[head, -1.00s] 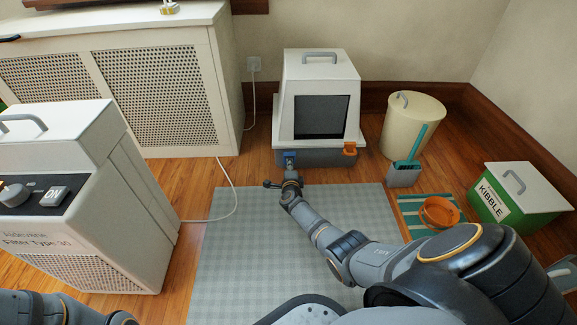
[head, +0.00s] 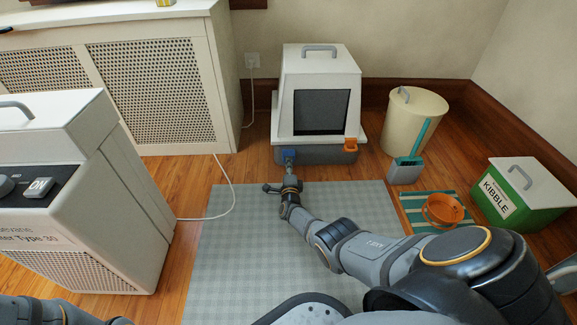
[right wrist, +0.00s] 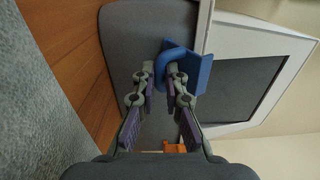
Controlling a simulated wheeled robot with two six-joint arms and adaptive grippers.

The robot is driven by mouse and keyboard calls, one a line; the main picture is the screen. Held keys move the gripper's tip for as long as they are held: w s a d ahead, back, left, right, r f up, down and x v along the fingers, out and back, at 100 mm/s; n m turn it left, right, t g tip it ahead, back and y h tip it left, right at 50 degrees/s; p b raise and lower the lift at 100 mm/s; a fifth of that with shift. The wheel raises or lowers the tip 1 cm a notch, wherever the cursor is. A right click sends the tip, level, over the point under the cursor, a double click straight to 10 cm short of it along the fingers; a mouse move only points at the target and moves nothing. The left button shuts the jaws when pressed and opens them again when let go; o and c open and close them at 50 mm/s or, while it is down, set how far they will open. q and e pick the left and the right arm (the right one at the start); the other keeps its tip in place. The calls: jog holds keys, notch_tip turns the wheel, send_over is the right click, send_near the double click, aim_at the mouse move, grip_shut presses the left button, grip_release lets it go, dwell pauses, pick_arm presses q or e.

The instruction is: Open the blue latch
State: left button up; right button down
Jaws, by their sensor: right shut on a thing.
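The blue latch (head: 288,153) is on the left front of the grey base of a white hooded litter box (head: 318,63). In the right wrist view the latch (right wrist: 183,68) shows as a blue plate with a curved loop. My right gripper (head: 289,165) reaches the latch from the front. In the right wrist view its fingertips (right wrist: 163,72) are shut on the loop of the latch. An orange latch (head: 351,145) sits at the right front of the box. Of my left arm, only a part shows at the bottom left of the head view, and its gripper is out of view.
A grey checked mat (head: 228,240) lies before the box. A white filter unit (head: 130,210) stands at left, its cable (head: 232,190) on the floor. A cream bin (head: 412,125), scoop holder (head: 405,170), orange bowl (head: 444,209) and kibble box (head: 520,197) are at right.

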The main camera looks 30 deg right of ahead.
jog(key=shift+s+d, duration=0.1)
jog(key=c, duration=1.7)
grip_release()
